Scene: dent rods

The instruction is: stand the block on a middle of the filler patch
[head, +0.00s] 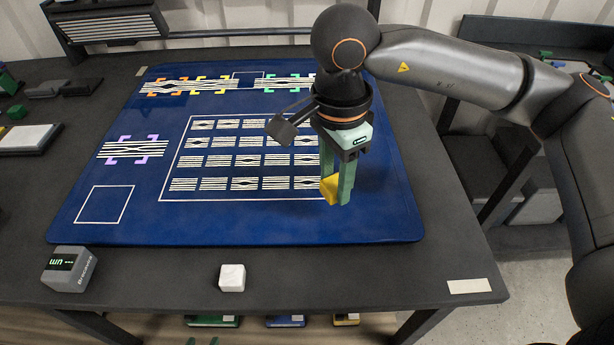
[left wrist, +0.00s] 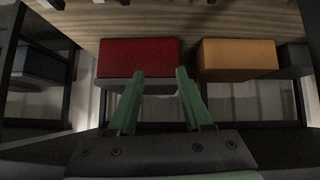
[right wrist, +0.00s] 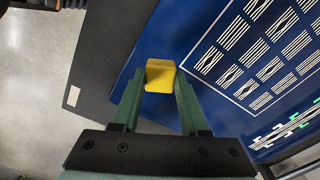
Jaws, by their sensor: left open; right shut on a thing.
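My right gripper (head: 337,192) is shut on a yellow block (head: 329,188), held above the front right part of the blue mat (head: 250,222). The yellow block also shows between the fingers in the right wrist view (right wrist: 160,75). My left gripper (head: 202,342) is open, low at the bottom edge of the head view; its fingers are empty in the left wrist view (left wrist: 160,103). A striped patch with purple corner marks (head: 136,149) lies on the mat's left. A white-outlined grid (head: 245,157) holds several striped patches. I cannot tell which is the filler patch.
A white cube (head: 232,278) and a grey box with a dark label (head: 70,270) stand on the table's front strip. An empty white-outlined square (head: 105,204) is at the mat's front left. Red (left wrist: 138,58) and orange (left wrist: 238,58) boxes are ahead of my left gripper.

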